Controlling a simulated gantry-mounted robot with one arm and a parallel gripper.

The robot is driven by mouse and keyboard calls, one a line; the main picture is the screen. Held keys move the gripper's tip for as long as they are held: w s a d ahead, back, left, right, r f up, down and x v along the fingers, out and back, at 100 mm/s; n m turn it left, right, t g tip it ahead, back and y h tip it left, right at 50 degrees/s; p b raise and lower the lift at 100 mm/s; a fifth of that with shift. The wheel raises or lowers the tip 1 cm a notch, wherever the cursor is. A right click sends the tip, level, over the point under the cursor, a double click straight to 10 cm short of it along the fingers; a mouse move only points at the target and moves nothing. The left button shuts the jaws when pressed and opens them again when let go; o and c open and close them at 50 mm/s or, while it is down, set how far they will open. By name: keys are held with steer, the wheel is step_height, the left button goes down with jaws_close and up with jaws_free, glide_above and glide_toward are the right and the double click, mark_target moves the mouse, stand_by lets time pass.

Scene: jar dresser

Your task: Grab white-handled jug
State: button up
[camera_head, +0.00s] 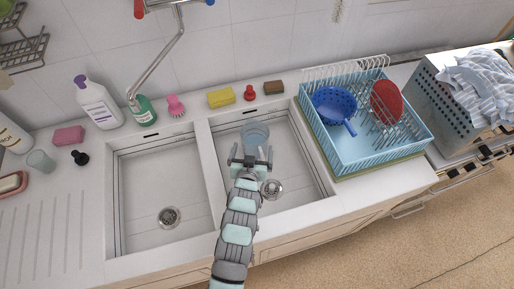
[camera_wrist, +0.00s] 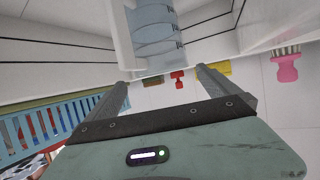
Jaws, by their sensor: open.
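A translucent bluish jug (camera_head: 256,133) stands in the right sink basin (camera_head: 307,172), near its back wall. In the wrist view the jug (camera_wrist: 157,28) is close ahead of my gripper, cut off by the top edge. A pale strip (camera_wrist: 122,38) along its left side looks like the white handle. My gripper (camera_head: 250,160) is over the right basin, at the near side of the jug, and partly overlaps it. In the wrist view the two fingers of my gripper (camera_wrist: 163,78) are spread apart with nothing between them. I cannot tell whether a finger touches the jug.
A blue dish rack (camera_head: 373,152) with a blue colander (camera_head: 333,103) and a red dish stands right of the sink. A yellow sponge (camera_head: 221,97), red stopper (camera_head: 250,92) and pink brush (camera_head: 175,105) line the back ledge. The left basin (camera_head: 150,180) is empty.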

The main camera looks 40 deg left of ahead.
mark_target(257, 149)
steer(key=x, duration=0.7)
steer(key=shift+w+a+p, duration=0.25)
steer(key=shift+a+p, duration=0.05)
steer(key=shift+c, duration=0.6)
steer(key=c, duration=1.5)
steer(key=shift+c, duration=0.6)
steer(key=shift+r, duration=0.2)
